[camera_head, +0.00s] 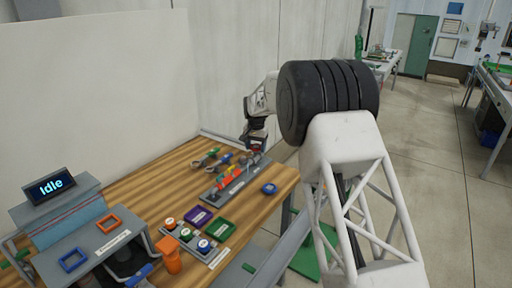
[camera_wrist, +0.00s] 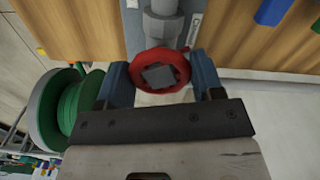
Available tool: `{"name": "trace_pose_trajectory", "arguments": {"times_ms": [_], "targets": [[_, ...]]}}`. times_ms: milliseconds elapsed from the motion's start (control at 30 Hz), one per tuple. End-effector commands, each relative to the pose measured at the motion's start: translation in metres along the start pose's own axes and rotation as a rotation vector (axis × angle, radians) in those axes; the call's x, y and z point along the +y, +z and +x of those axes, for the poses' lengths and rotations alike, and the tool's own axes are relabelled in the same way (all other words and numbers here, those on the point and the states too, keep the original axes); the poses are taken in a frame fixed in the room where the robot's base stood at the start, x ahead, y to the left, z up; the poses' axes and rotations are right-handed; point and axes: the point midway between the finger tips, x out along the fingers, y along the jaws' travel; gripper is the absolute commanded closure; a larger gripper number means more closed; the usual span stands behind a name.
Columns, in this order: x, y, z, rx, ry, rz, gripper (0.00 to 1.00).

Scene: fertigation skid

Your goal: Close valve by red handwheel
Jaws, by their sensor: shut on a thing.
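The red handwheel (camera_wrist: 184,64) sits on the end of a grey pipe fitting (camera_wrist: 163,25) in the wrist view, with a dark square hub at its middle. My gripper (camera_wrist: 161,72) has one blue jaw on each side of the wheel and is shut on its rim. In the head view my gripper (camera_head: 257,136) is at the right back end of the grey valve assembly (camera_head: 232,183) on the wooden bench (camera_head: 140,190). The wheel is not clearly seen there, as my gripper and arm are around it.
A green hose reel (camera_wrist: 82,108) stands beside the bench in the wrist view. The bench also bears purple (camera_head: 198,216) and green (camera_head: 220,229) trays, several round buttons, an orange cup (camera_head: 169,257) and a box with an "Idle" display (camera_head: 50,187). Open floor lies right.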

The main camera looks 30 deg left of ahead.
Motion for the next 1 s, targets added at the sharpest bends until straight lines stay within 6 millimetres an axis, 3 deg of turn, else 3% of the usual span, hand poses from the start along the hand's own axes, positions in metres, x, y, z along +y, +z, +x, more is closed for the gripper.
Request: {"name": "trace_pose_trajectory", "arguments": {"times_ms": [267, 700, 733, 900, 1000], "targets": [[0.0008, -0.0001, 0.0007, -0.001, 0.001, 0.081, 0.62], [0.0007, 0.0000, 0.0012, -0.001, 0.001, 0.412, 0.62], [0.0007, 0.0000, 0.0013, -0.001, 0.002, 0.406, 0.35], [0.0003, 0.0001, 0.0009, -0.001, 0.001, 0.403, 0.09], [0.0002, 0.0001, 0.0007, -0.001, 0.001, 0.402, 0.09]]}}
